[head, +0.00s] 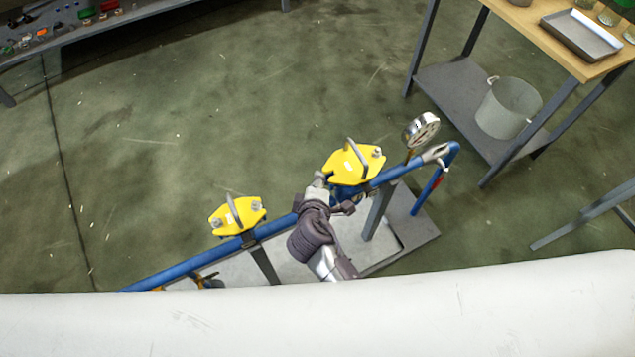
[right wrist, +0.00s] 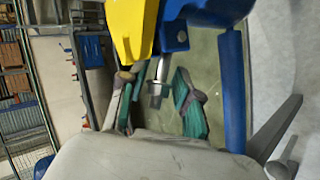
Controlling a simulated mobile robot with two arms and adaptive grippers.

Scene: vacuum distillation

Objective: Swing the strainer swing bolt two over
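Two yellow strainer covers with grey handles sit on a blue pipe in the head view, the left one (head: 237,216) and the right one (head: 352,167). My right gripper (head: 332,196) is at the near-left side of the right cover. In the right wrist view the yellow cover (right wrist: 132,28) is close above. A metal swing bolt with a nut (right wrist: 157,88) hangs below it, between the teal-padded fingers of my right gripper (right wrist: 158,102). The fingers are apart, with gaps beside the bolt. The far side of the bolt is hidden. My left gripper is not in view.
A pressure gauge (head: 421,130) stands on the pipe right of the right cover. The blue pipe (head: 180,271) runs over a grey base plate (head: 410,238). A bench with a bucket (head: 507,107) stands at the upper right. The floor behind the pipe is clear.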

